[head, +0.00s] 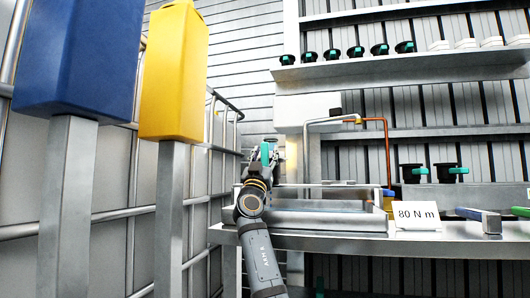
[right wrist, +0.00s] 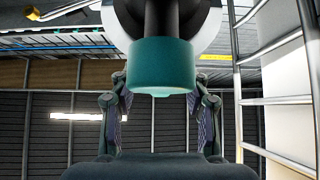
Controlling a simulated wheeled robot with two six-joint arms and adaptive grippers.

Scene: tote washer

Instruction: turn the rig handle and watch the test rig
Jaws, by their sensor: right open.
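The rig handle shows in the right wrist view as a dark stem with a teal cylindrical end (right wrist: 162,68). In the head view a teal part (head: 265,153) shows at my right gripper (head: 260,166), partly hidden by it. In the right wrist view my right gripper (right wrist: 162,92) is open, with one finger on each side below the teal end; I see gaps, and contact cannot be told. The test rig looks to be the pale box (head: 305,110) with a grey bent pipe (head: 312,150) and a copper pipe (head: 387,150), above a metal tray (head: 330,222). My left gripper is out of view.
A steel bench (head: 440,243) carries a card reading "80 N m" (head: 416,215) and a blue-ended tool (head: 480,216). Shelves (head: 400,68) behind hold several black-and-teal parts. A yellow post (head: 175,75), a blue post (head: 75,60) and railings (head: 200,200) stand at left.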

